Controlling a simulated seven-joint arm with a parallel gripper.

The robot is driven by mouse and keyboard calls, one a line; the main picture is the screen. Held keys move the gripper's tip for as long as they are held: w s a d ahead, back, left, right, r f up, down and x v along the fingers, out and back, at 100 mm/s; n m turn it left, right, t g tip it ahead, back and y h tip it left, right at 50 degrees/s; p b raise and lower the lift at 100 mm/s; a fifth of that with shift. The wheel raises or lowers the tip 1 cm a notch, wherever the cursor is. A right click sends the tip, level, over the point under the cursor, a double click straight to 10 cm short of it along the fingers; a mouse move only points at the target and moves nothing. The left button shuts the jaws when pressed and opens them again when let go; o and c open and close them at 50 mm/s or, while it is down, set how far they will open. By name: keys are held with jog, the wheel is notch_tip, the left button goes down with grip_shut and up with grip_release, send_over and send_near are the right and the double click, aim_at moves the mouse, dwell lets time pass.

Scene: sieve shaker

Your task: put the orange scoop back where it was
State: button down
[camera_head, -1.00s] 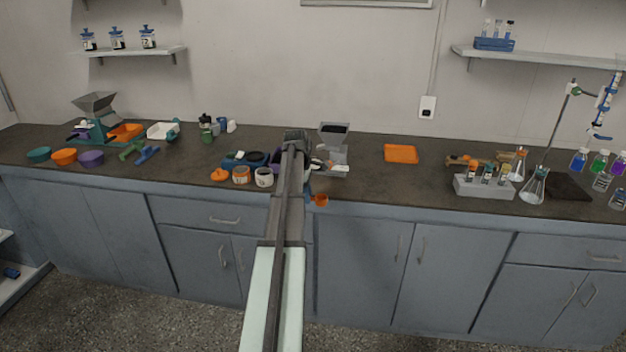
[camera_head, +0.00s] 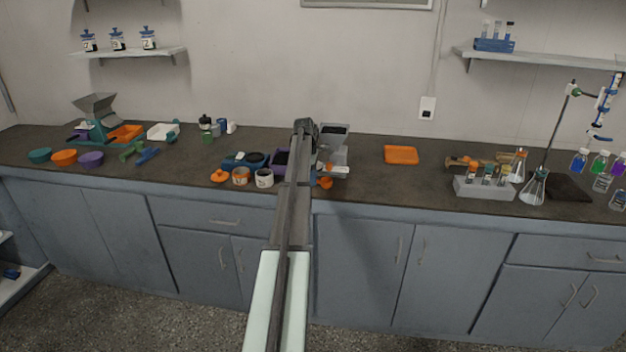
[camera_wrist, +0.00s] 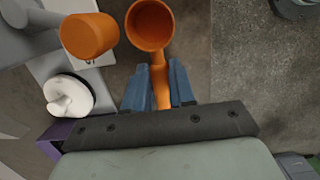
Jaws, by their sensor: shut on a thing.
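The orange scoop (camera_wrist: 152,28) is in my gripper (camera_wrist: 158,84), its round bowl pointing away from the wrist and its handle between the two blue fingers. In the head view the scoop (camera_head: 325,183) shows just right of my arm, near the counter's front edge; the fingers are mostly hidden there. I cannot tell whether it touches the counter. A second orange cup (camera_wrist: 88,36) is left of the scoop's bowl in the wrist view, apart from it.
A grey hopper device (camera_head: 333,145) stands behind the scoop. A white knobbed part (camera_wrist: 68,98) is left of my fingers. Purple (camera_head: 281,160) and blue containers and small jars (camera_head: 264,178) stand left of my arm. An orange tray (camera_head: 401,155) lies right, with bare counter around it.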

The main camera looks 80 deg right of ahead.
jog(key=shift+a+f, duration=0.1)
jog(key=shift+f, duration=0.2)
jog(key=shift+f, duration=0.1)
jog(key=c, duration=0.9)
grip_release()
jog(key=shift+c, duration=0.2)
notch_tip(320, 180, up, 12)
jog(key=w, duration=0.1)
jog(key=shift+w+a, duration=0.2)
jog(key=shift+w, duration=0.2)
